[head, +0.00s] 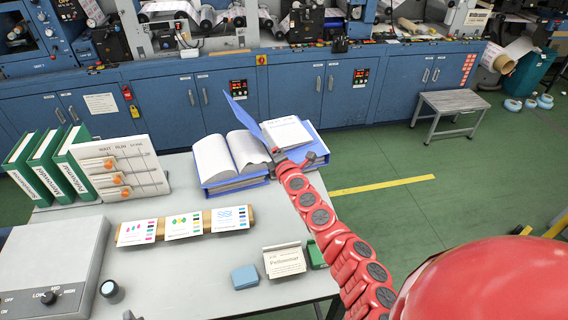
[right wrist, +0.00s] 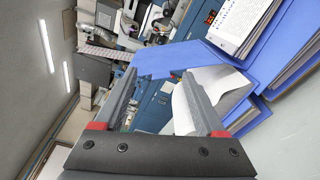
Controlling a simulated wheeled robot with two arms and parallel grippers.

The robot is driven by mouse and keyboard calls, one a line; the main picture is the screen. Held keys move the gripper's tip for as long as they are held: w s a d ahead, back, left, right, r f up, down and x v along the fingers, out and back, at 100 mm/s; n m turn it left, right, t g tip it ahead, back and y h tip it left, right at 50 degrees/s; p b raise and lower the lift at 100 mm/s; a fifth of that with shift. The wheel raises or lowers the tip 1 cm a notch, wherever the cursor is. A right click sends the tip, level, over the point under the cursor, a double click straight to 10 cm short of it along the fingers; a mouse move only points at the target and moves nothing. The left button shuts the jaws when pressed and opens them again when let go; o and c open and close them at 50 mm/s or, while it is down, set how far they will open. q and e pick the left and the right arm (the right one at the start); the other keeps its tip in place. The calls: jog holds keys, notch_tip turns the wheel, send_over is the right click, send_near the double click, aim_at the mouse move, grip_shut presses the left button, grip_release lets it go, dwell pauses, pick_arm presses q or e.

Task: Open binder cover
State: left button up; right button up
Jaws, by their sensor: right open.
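A blue binder (head: 232,183) lies at the table's back edge with white pages (head: 213,159) spread in two raised halves. A blue cover (head: 243,120) stands up, tilted, between these pages and a second stack of pages to the right. My right gripper (head: 277,150) is at the lower end of this cover, its fingers small and partly hidden by my red arm. In the right wrist view, the open fingers (right wrist: 160,88) point at the blue cover (right wrist: 166,60), which shows across their tips. I cannot tell whether they touch it. My left gripper is not seen.
Blue binder material with white pages (head: 287,133) lies right of the cover. Green binders (head: 45,168), a slider panel (head: 120,168), a card rack (head: 184,224), a blue block (head: 245,277) and a label card (head: 284,261) stand on the table. Blue cabinets are behind.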

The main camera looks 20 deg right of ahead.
jog(key=s+p, duration=0.1)
jog(key=s, duration=1)
jog(key=shift+a, duration=0.2)
